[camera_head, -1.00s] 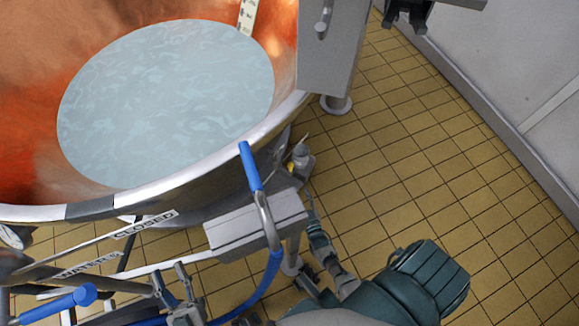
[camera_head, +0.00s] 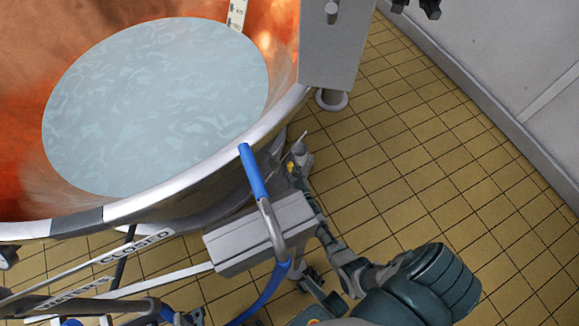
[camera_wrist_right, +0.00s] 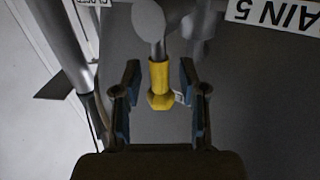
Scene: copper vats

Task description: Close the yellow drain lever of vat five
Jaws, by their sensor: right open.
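The yellow drain lever (camera_wrist_right: 159,85) hangs at the centre of the right wrist view, below a grey round fitting. A label reading "...AIN 5" (camera_wrist_right: 275,14) is upside down at the top right. My right gripper (camera_wrist_right: 160,72) is open, with one finger on each side of the lever and gaps between. In the head view only a small yellow part of the lever (camera_head: 290,167) shows, under the vat's rim, with my right gripper (camera_head: 295,174) at it. The copper vat (camera_head: 283,45) holds pale liquid. My left gripper is not in view.
A grey box (camera_head: 258,235) and a blue-handled pipe (camera_head: 253,172) stand near my right arm. A sign reading "CLOSED" (camera_head: 140,245) is at lower left. A grey post (camera_head: 333,45) stands beside the vat. The tiled floor (camera_head: 430,150) at right is clear.

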